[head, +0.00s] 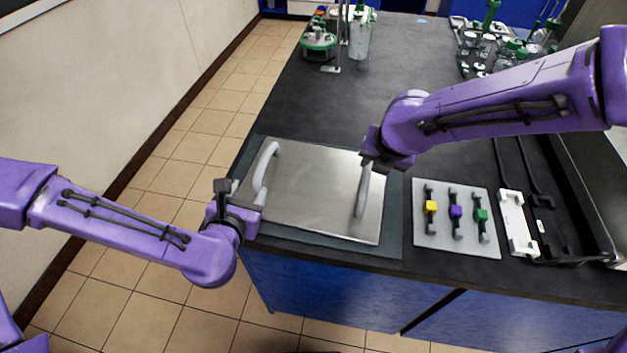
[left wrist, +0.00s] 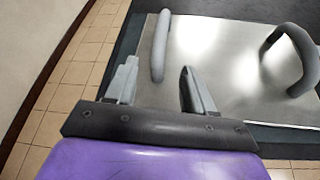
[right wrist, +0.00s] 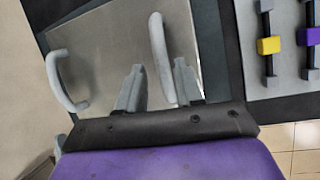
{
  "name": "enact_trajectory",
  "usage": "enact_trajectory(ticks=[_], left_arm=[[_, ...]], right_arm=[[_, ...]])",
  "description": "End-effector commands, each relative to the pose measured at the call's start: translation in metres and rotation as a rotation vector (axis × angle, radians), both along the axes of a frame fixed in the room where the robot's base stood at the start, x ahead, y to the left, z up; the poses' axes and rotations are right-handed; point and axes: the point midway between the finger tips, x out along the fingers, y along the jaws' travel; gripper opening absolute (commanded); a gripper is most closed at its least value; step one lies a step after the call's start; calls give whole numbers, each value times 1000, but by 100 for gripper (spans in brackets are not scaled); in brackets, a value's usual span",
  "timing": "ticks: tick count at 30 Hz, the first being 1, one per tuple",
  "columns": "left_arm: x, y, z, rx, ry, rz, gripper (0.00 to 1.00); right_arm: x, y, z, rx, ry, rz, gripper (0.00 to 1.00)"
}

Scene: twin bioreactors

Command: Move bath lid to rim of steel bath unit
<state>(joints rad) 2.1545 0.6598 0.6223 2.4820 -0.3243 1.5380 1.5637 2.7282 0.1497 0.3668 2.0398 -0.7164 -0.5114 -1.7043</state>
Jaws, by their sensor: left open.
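The bath lid (head: 315,190) is a flat steel plate with two grey arched handles, lying on a dark mat on the bench. My left gripper (head: 238,192) is open by the lid's left handle (head: 265,168). In the left wrist view, that handle (left wrist: 160,45) reaches down between the spread fingers (left wrist: 160,85). My right gripper (head: 372,160) is over the right handle (head: 362,190). In the right wrist view, its fingers (right wrist: 158,85) are apart with the handle (right wrist: 160,55) between them; contact cannot be told. I cannot identify the steel bath unit.
A pale plate (head: 456,240) with yellow, purple and green clips lies right of the lid, beside a white holder (head: 518,222). Green-topped glassware (head: 318,42) stands at the far left and more at the far right. The bench middle behind the lid is clear.

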Motion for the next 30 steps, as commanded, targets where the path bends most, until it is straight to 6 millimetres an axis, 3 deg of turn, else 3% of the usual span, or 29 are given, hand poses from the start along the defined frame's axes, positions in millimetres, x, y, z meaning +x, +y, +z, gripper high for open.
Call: enact_trajectory(ticks=[15,28,29,30], left_arm=[[80,-8,-33,1,0,5,53],[91,-10,-37,0,0,5,53],[91,-10,-37,0,0,5,46],[91,-10,-37,0,0,5,33]], right_arm=[[37,6,-81,-2,2,4,36],[42,7,-91,0,1,4,36],[42,7,-91,0,1,4,29],[42,7,-91,0,1,4,16]])
